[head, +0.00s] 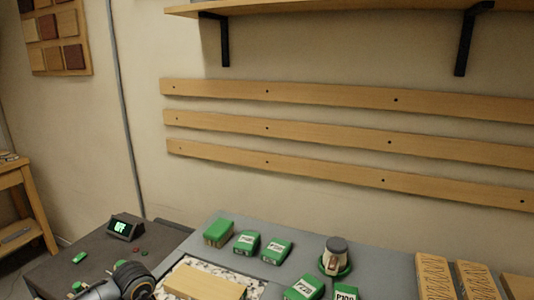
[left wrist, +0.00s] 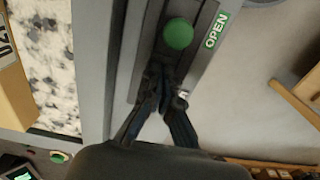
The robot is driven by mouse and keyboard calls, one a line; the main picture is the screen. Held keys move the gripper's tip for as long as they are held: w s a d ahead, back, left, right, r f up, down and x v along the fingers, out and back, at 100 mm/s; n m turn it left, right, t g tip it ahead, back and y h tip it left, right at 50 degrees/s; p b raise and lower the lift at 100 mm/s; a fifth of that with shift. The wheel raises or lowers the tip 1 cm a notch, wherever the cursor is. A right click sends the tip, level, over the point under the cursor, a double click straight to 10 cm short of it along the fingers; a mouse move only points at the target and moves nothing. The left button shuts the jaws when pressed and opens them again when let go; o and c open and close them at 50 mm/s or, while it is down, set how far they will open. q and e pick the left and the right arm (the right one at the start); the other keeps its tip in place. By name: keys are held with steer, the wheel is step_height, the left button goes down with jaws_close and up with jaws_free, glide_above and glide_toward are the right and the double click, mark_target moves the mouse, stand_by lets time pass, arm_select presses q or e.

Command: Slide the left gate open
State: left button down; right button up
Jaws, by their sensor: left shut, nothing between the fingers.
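In the left wrist view a green round knob (left wrist: 178,33) sits on a dark grey sliding strip, which I take for the left gate (left wrist: 146,45). A green label reading OPEN (left wrist: 216,30) lies along the strip's right side. My left gripper (left wrist: 164,78) is shut and empty, its fingertips over the strip just below the knob in the picture. I cannot tell whether the fingertips touch the strip or the knob. In the head view my left arm comes in at the bottom left, and the gate cannot be made out clearly there. My right gripper is in neither view.
A small display reads OFF (head: 122,227). Wooden rails (head: 330,95) line the wall.

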arm_select(q)
steer(key=shift+w+a+r, duration=0.1)
steer(key=shift+a, duration=0.1)
step_height(320, 180, up, 8)
steer(key=p, duration=0.4)
